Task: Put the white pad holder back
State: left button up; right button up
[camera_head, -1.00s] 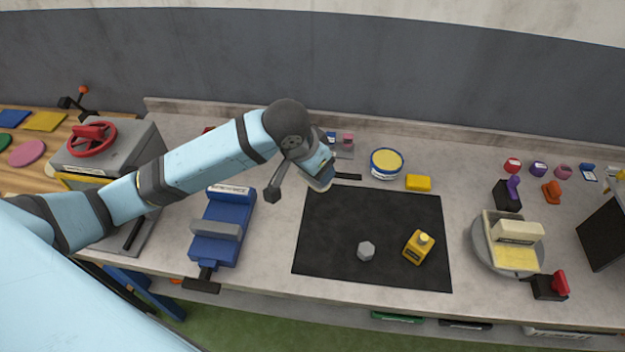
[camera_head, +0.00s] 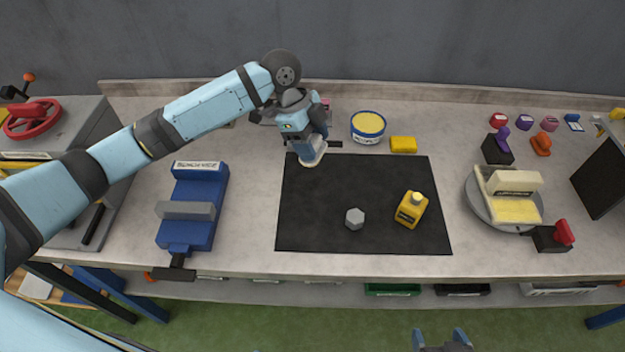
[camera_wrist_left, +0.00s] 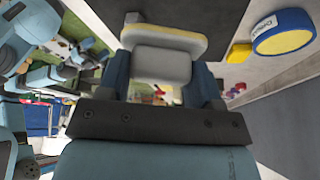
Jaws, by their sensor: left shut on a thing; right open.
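The white pad holder (camera_wrist_left: 165,62), a pale rounded block with a thin yellow layer along its far edge, is between the fingers of my left gripper (camera_wrist_left: 163,85) in the left wrist view. In the head view my left gripper (camera_head: 308,146) points down at the back left corner of the black mat, with the pad holder's pale edge (camera_head: 314,159) showing below the fingers. I cannot tell whether it touches the mat. My right gripper (camera_head: 443,341) is open and empty at the bottom edge, in front of the bench.
A blue tub (camera_head: 368,128) and yellow block (camera_head: 403,144) stand behind the black mat (camera_head: 320,210). A grey hex piece (camera_head: 355,218) and yellow bottle (camera_head: 411,209) are on it. A blue vise (camera_head: 195,205) is left; a round turntable (camera_head: 480,206) is right.

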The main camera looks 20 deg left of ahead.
pick_arm(q)
notch_tip(320, 180, down, 8)
jog(key=shift+f, duration=0.2)
jog(key=shift+f+p, duration=0.3)
jog(key=shift+f, duration=1.95)
jog(key=shift+f, duration=0.15)
jog(key=o, duration=0.8)
jog(key=shift+o, duration=0.2)
jog(key=shift+r, duration=0.2)
jog(key=shift+a+r, duration=0.15)
jog(key=shift+r, duration=0.1)
jog(key=v, duration=1.1)
jog(key=shift+r+b, duration=0.25)
jog(key=shift+b, duration=0.1)
